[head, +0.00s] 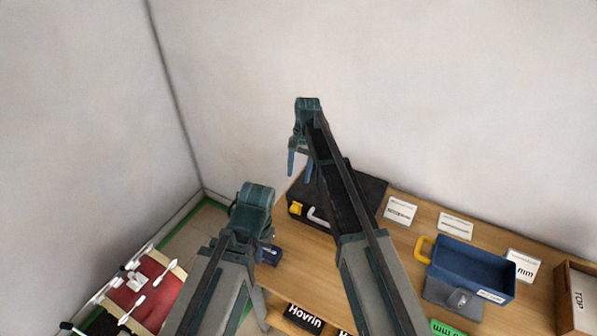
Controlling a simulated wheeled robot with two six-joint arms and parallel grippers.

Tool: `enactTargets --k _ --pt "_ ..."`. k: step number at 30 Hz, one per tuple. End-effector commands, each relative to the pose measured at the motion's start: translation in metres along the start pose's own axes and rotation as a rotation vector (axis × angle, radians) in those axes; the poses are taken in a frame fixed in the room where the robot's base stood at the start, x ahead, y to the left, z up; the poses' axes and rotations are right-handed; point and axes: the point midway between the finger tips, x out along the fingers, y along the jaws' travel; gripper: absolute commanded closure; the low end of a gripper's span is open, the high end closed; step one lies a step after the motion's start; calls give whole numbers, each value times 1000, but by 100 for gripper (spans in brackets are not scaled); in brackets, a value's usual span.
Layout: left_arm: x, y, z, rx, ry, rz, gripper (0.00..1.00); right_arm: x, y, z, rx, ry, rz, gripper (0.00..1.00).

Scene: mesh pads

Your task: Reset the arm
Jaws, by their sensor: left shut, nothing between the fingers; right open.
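My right arm reaches up and away over the table, and its gripper (299,167) hangs at its end with two blue fingers apart and nothing between them. The fingers point down, in front of the pale wall and the back-left part of the black case. My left arm is lower and to the left, bent at its top joint. Its gripper (268,255) is mostly hidden behind that arm, near the table's left end. It is shut and I see nothing held in it.
The wooden table (393,267) carries a black case (371,187), a blue bin (472,271) with a yellow handle, white label cards (400,210) and, at right, a wooden box (574,300). A red-covered surface (146,292) with white utensils lies lower left. Bare walls rise behind.

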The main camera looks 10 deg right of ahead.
Motion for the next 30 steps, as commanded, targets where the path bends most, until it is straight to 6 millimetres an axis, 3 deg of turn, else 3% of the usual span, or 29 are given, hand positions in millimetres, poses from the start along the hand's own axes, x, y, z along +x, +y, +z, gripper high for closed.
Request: enactTargets --k 8,11,13,18,21,25,30 --pt "3 0 0 0 0 0 100 5 4 9 -21 5 4 35" --pt "11 1 -1 1 0 0 100 22 18 41 -108 27 21 35" --pt "20 2 -1 1 0 0 100 40 34 73 -210 53 41 35" --pt "40 4 -2 2 0 -1 100 80 82 151 -506 121 107 35" --pt "49 5 -3 3 0 -1 100 98 108 186 -660 152 147 35" --pt "57 5 -3 3 0 -1 100 112 134 215 -811 181 190 35" --pt "60 6 -4 4 0 -1 100 119 148 230 -908 198 218 35"
